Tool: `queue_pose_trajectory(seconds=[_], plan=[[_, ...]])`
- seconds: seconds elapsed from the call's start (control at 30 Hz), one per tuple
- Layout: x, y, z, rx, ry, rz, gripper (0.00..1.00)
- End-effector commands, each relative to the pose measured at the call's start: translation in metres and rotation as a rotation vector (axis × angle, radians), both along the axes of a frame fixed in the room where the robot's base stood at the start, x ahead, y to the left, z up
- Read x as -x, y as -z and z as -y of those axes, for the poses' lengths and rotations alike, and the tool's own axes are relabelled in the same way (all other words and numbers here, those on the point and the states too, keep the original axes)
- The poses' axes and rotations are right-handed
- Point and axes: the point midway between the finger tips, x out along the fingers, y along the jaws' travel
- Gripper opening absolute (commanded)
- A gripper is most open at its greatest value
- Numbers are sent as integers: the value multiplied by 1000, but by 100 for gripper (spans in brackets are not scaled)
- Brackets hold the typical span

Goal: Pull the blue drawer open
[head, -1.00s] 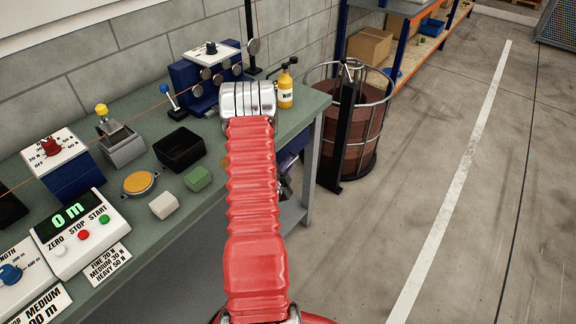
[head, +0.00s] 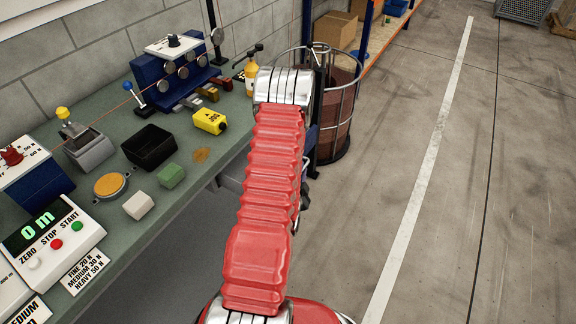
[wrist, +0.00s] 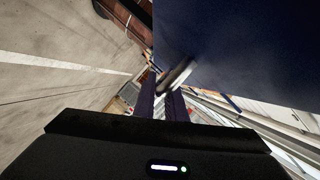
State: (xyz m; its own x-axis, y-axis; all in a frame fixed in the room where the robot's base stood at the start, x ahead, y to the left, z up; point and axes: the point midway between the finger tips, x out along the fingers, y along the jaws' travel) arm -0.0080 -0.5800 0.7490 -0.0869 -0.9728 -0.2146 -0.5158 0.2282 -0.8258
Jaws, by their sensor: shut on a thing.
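The blue drawer (wrist: 240,50) fills the upper right of the wrist view as a dark blue face, tilted in the picture. Its pale bar handle (wrist: 179,74) lies between the dark fingers of my gripper (wrist: 168,82), which is shut on it. In the head view, my red sleeved arm reaches past the bench's right end and hides my gripper and the handle. A small dark blue patch (head: 312,140) shows just right of the arm; I cannot tell for sure that it is the drawer. How far out the drawer is cannot be judged.
The green bench (head: 205,170) holds a black bin (head: 149,148), a yellow box (head: 210,121), a yellow bottle (head: 251,74) and a meter panel (head: 50,240). A wire cage with a brown spool (head: 333,120) stands beyond my arm.

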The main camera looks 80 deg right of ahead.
Motion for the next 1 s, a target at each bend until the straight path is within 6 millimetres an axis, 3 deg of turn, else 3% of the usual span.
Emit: queue_pose_trajectory(seconds=[0.23,0.5,1.0], plan=[[41,3,-20,-10,4,1,0],[68,3,-32,-10,3,1,0],[76,4,-35,-11,0,1,0]])
